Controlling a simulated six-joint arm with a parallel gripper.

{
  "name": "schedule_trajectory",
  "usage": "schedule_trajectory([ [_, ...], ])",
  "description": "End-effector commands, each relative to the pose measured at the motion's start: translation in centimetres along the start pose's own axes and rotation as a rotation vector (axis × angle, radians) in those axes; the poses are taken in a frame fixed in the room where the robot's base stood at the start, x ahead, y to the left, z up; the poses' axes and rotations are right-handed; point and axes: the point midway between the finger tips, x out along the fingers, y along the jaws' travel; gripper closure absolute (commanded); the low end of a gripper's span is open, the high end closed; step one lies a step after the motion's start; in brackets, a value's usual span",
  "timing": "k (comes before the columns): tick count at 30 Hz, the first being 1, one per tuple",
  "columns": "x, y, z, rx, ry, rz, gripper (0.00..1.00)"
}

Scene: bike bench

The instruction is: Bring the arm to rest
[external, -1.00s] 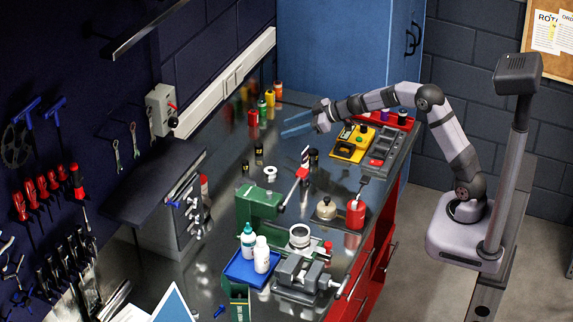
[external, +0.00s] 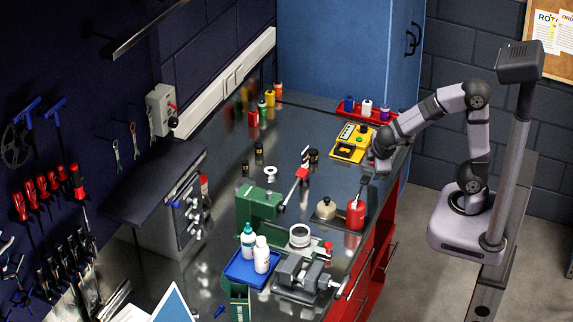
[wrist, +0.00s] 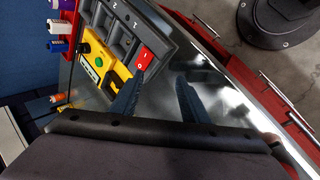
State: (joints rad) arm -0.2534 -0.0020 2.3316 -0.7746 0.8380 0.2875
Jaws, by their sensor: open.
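My arm (external: 476,125) is bent, with its elbow raised and its forearm sloping down to the left over the bench's right edge. My gripper (external: 368,172) points downward above the bench, behind the red can. In the wrist view my gripper (wrist: 158,92) shows two dark blue fingers spread apart with nothing between them. The bench surface (wrist: 160,95) shows between the fingers.
A yellow box with a green button (external: 353,143) stands beside the gripper, with a red bottle tray (external: 377,118) behind. A red can (external: 355,215) and a vise (external: 300,277) are nearer the front. The bench's middle-back (external: 300,115) is clear.

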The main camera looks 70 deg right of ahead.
Motion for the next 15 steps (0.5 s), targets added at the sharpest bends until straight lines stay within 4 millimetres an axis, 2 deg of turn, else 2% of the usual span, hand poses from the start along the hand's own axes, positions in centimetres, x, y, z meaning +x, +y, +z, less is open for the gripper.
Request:
schedule_trajectory([
  [6, -1.6, -3.2, 4.1, -0.183, -0.093, -0.052, 0.59],
  [11, -1.3, -5.1, 5.9, -0.131, -0.122, -0.153, 0.59],
  [15, -1.0, -6.6, 7.0, -0.022, -0.135, -0.249, 0.59],
])
